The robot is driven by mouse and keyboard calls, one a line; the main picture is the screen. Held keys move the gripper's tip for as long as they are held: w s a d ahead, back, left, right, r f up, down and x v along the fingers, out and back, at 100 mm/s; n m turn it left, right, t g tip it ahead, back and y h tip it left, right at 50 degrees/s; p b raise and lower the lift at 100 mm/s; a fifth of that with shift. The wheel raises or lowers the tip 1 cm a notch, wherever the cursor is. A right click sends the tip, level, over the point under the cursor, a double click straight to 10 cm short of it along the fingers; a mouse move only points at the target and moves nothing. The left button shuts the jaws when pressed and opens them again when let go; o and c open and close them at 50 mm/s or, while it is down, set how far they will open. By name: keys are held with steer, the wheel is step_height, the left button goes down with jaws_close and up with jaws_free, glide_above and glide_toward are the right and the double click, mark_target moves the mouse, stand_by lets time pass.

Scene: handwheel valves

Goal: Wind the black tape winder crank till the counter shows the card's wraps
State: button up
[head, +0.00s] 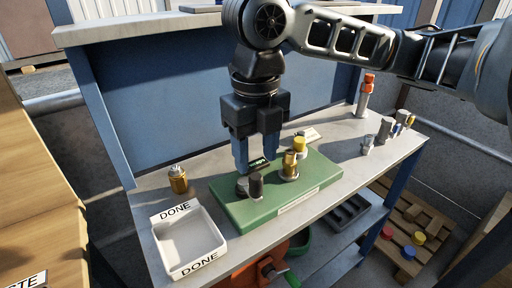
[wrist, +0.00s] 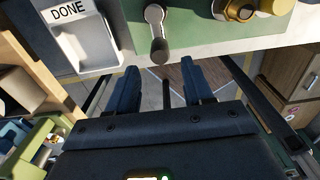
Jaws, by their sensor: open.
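The black winder crank (head: 256,185) stands on the front left of a green base (head: 318,181). In the wrist view the crank (wrist: 155,30) shows a round hub and a short arm ending in a dark knob. My gripper (head: 256,163) points down above the base, behind the crank in the head view. Its blue fingers are apart and nothing is between them. In the wrist view my gripper (wrist: 159,68) lies just below the crank's knob, apart from it. A small dark counter with green digits (head: 259,162) is partly hidden by my fingers; I cannot read it.
Brass fittings (head: 290,167), one with a yellow top, stand on the base right of the crank. A white DONE tray (head: 205,246) and a brass object (head: 178,181) are at the left. A small pale card (head: 312,134) lies behind; its text is unreadable. Bottles and tools stand right.

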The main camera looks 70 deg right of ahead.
mark_target(255, 176)
step_height(255, 176, down, 6)
steer(key=b, duration=0.4)
steer(key=shift+r, duration=0.25)
steer(key=c, duration=0.9)
steer(key=shift+o, duration=0.2)
